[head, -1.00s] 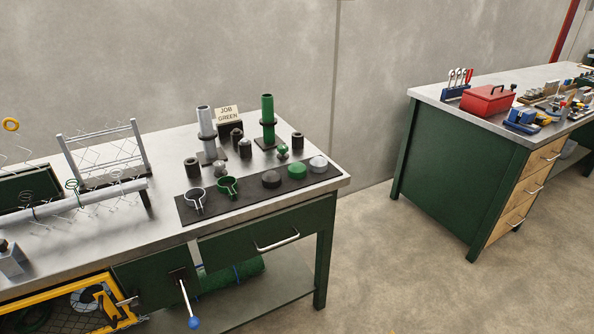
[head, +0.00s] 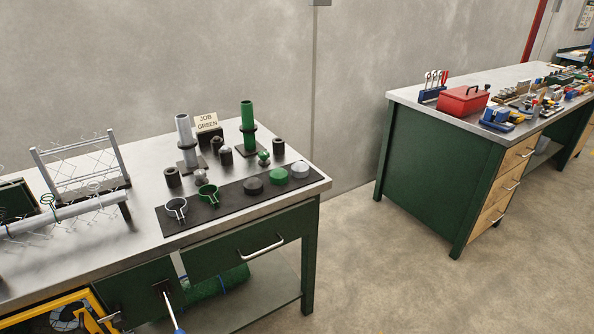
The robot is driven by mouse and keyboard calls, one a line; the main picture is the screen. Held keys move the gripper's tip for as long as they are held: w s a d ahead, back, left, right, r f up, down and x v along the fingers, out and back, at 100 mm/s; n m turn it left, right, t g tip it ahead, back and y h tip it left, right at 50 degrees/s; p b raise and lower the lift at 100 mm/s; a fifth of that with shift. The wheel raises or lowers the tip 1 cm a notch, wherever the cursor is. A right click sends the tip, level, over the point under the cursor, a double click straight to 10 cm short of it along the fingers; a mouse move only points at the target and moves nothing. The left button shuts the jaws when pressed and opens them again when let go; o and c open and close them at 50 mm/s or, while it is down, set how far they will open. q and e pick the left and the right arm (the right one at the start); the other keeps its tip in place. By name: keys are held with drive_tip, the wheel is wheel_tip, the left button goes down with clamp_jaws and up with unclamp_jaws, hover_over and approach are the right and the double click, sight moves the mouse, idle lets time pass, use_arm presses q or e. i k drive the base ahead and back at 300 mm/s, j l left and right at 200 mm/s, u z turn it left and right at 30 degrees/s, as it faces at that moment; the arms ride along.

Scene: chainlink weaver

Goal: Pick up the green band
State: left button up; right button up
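The green band (head: 207,195) is an open ring clamp with a small tab at its lower side. It lies on a black mat (head: 228,203) near the front edge of the steel-topped workbench. A similar grey band (head: 176,210) lies just to its left, apart from it. A dark cap (head: 253,186), a green cap (head: 278,176) and a light grey cap (head: 300,170) lie to its right on the same mat. Neither of my grippers shows in the head view.
Behind the mat stand a grey post (head: 186,140), a green post (head: 248,125) and a "JOB GREEN" sign (head: 207,121). Small dark cylinders stand between. A wire-mesh rack (head: 85,165) is at left. Clear floor (head: 375,265) separates this workbench from a second bench with a red toolbox (head: 463,100).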

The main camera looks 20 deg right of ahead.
sight(206, 187)
drive_tip(key=i+j, duration=0.15)
drive_tip(key=i+j+z, duration=0.2)
drive_tip(key=j, duration=0.15)
drive_tip(key=j+z, duration=0.2)
drive_tip(key=j, duration=0.15)
drive_tip(key=i+j+z, duration=0.15)
drive_tip(key=j, duration=0.25)
drive_tip(key=i+j+z, duration=0.2)
drive_tip(key=j, duration=0.2)
drive_tip(key=k+z, duration=0.1)
drive_tip(key=z, duration=0.4)
